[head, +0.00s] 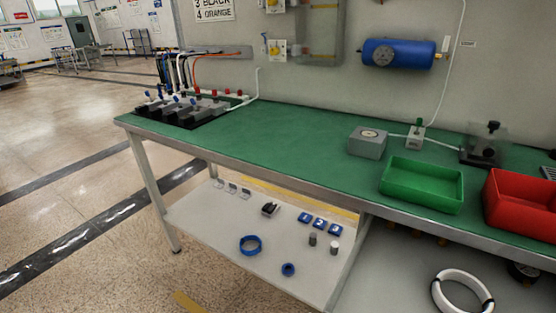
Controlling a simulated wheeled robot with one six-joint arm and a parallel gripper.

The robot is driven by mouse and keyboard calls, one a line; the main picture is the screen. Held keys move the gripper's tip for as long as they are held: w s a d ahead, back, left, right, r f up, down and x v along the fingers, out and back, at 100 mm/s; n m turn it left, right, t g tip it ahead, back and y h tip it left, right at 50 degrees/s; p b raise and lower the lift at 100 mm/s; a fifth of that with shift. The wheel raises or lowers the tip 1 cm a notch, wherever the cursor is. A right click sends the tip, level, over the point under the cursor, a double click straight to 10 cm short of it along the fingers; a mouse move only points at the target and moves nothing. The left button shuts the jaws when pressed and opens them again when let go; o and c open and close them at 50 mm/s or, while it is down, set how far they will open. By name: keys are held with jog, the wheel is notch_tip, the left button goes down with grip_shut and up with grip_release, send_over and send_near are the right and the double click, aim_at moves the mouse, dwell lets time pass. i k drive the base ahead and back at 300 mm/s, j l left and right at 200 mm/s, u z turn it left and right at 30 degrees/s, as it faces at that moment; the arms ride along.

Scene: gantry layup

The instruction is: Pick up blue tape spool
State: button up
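Two blue round things lie on the pale lower shelf (215,222) under the green-topped bench. The larger is a blue ring (241,249) with an open middle, near the shelf's centre. The smaller is a thick blue ring (288,270), to its right and closer to the shelf's front edge. Either could be the blue tape spool; I cannot tell which from here. Both are uncovered and apart from each other. My gripper is not in view.
Blue numbered blocks (320,224), grey cylinders (312,239) and a black item (270,209) share the shelf. The green bench top (270,137) overhangs it. A bench leg (152,194) stands at left. A white coil (437,291) lies lower right. Floor at left is open.

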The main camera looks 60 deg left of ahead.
aim_at(287, 265)
jog(key=u, duration=1.5)
jog(key=k+j, duration=0.2)
jog(key=k, duration=0.3)
